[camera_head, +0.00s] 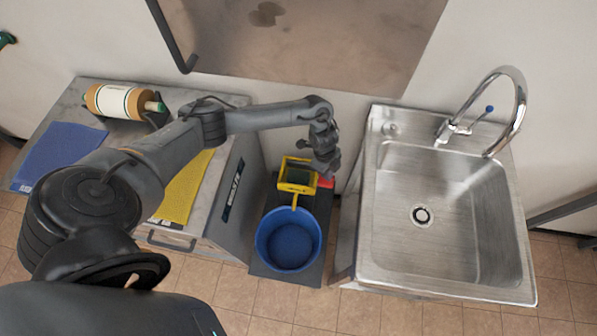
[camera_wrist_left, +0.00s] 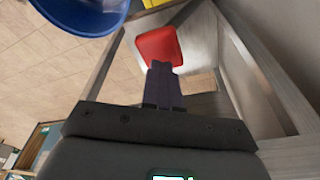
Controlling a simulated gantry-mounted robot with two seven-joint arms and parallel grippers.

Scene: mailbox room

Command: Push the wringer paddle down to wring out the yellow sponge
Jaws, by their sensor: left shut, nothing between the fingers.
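A blue bucket (camera_head: 289,240) stands on a dark base between the cabinet and the sink, with a yellow wringer frame (camera_head: 298,188) behind it. The red wringer paddle (camera_head: 327,181) is at the frame's right side. My left gripper (camera_head: 323,177) is just above the paddle, shut and empty. In the left wrist view the shut fingers (camera_wrist_left: 162,82) overlap the lower edge of the red paddle (camera_wrist_left: 158,44); I cannot tell whether they touch. The bucket (camera_wrist_left: 85,12) shows at the top left there. I cannot make out the yellow sponge. My right gripper is out of view.
A steel sink (camera_head: 450,210) with a tall faucet (camera_head: 518,105) stands close on the right. The cabinet (camera_head: 75,95) on the left carries a roll (camera_head: 120,101), a blue cloth (camera_head: 60,155) and a yellow cloth (camera_head: 182,192). The gap around the wringer is narrow.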

